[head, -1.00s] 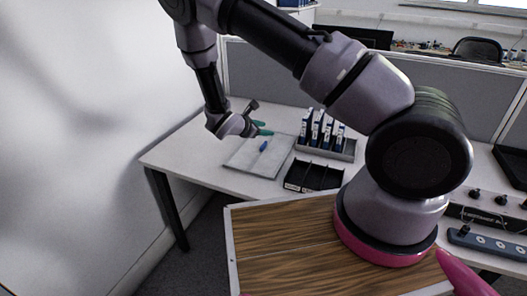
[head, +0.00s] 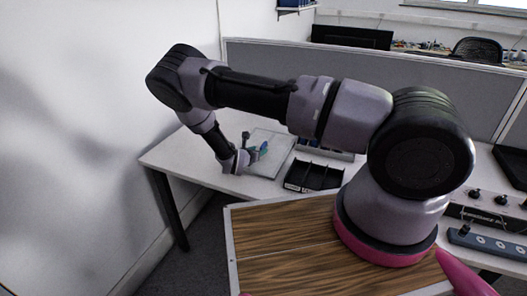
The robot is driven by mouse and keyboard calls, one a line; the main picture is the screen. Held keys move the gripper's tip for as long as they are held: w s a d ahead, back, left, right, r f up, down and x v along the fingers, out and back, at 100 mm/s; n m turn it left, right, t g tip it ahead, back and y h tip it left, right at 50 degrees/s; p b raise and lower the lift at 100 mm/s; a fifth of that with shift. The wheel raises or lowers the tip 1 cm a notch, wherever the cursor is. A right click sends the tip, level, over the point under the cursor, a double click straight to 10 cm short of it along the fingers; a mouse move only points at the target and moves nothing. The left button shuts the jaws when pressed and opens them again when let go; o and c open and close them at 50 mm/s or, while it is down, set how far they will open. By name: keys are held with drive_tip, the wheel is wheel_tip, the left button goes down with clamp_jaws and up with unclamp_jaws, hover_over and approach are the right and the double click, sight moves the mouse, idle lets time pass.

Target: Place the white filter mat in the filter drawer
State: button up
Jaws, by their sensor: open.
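A flat pale grey-white sheet (head: 279,152) lies on the white table; it may be the white filter mat, but I cannot tell for sure. A small blue object (head: 264,147) shows over this sheet. I cannot make out a filter drawer for certain. A black open tray with compartments (head: 313,177) stands to the right of the sheet.
The white table (head: 196,152) has free room left of the sheet. A grey rack (head: 325,151) behind the black tray is mostly hidden by my arm. A control box with knobs (head: 490,200) is at the right. A grey partition (head: 260,62) stands behind.

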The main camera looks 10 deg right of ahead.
sight(261, 148)
drive_tip(key=x, duration=0.4)
drive_tip(key=shift+w+r, duration=0.1)
drive_tip(key=shift+w, duration=0.1)
clamp_jaws()
